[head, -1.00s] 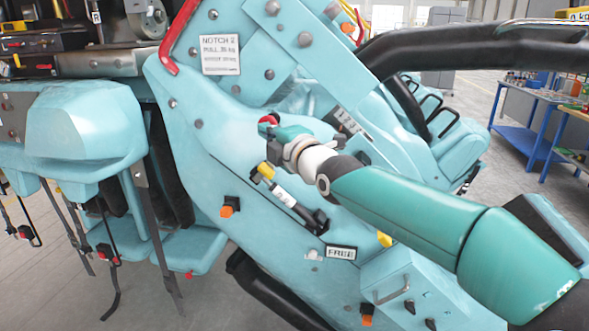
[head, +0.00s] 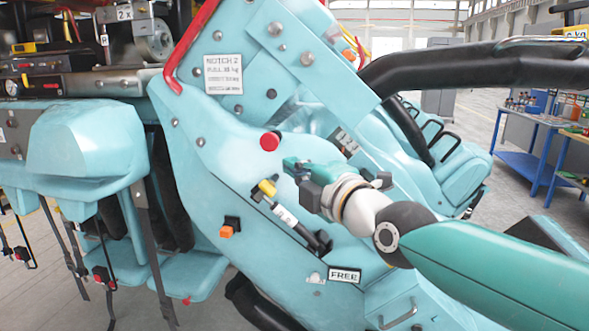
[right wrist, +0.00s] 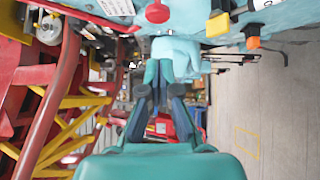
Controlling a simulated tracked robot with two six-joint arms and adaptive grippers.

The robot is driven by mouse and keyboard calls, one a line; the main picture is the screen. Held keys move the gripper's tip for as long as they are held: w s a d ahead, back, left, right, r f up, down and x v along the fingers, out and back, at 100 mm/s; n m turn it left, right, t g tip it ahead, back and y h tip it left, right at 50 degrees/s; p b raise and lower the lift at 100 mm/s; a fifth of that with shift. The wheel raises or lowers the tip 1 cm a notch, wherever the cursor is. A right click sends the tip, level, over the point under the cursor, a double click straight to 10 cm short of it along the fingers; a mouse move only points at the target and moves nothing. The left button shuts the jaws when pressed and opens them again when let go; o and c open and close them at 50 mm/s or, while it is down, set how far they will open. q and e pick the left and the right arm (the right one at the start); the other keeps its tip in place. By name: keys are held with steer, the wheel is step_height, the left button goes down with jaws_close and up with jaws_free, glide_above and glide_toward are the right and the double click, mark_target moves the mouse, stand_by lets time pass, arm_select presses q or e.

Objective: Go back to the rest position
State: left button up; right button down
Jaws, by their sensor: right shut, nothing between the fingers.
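My right gripper (head: 291,166) is in front of the light-blue seat side panel (head: 205,150), just right of and below a red round knob (head: 269,141). It looks apart from the knob, and its fingers are shut and empty. In the right wrist view the shut fingers (right wrist: 157,72) point away from the camera, with the red knob (right wrist: 157,11) near the top edge. My left gripper is in neither view.
A yellow-tipped lever (head: 266,188) and an orange button (head: 227,229) are on the panel below the gripper. A black padded bar (head: 450,62) crosses at upper right. Blue workbenches (head: 530,135) stand far right. In the right wrist view, red and yellow framework (right wrist: 60,100) is at left.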

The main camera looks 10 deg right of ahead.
steer(key=shift+f, duration=0.1)
stand_by(0.4)
steer(key=w+f+m+g+h, duration=0.3)
steer(key=f+m, duration=0.4)
steer(key=f, duration=1.7)
steer(key=s+d+f+m+g+p, duration=0.1)
steer(key=s+d+f+m+g, duration=0.15)
steer(key=f, duration=0.65)
steer(key=s+d+f+m+g, duration=0.1)
steer(key=s+f+m+g, duration=0.15)
steer(key=f, duration=0.75)
steer(key=s+d+f+m+g, duration=0.1)
steer(key=s+f+m+g, duration=0.3)
steer(key=s+f, duration=0.6)
steer(key=s+d+f+m+g+p, duration=0.1)
steer(key=s+f+m+g, duration=0.2)
steer(key=s+f+m, duration=0.6)
steer(key=s+f, duration=0.2)
steer(key=s, duration=0.6)
steer(key=shift+g+h, duration=0.3)
steer(key=shift+g, duration=0.1)
steer(key=shift+w+d, duration=0.1)
steer(key=shift+d, duration=0.1)
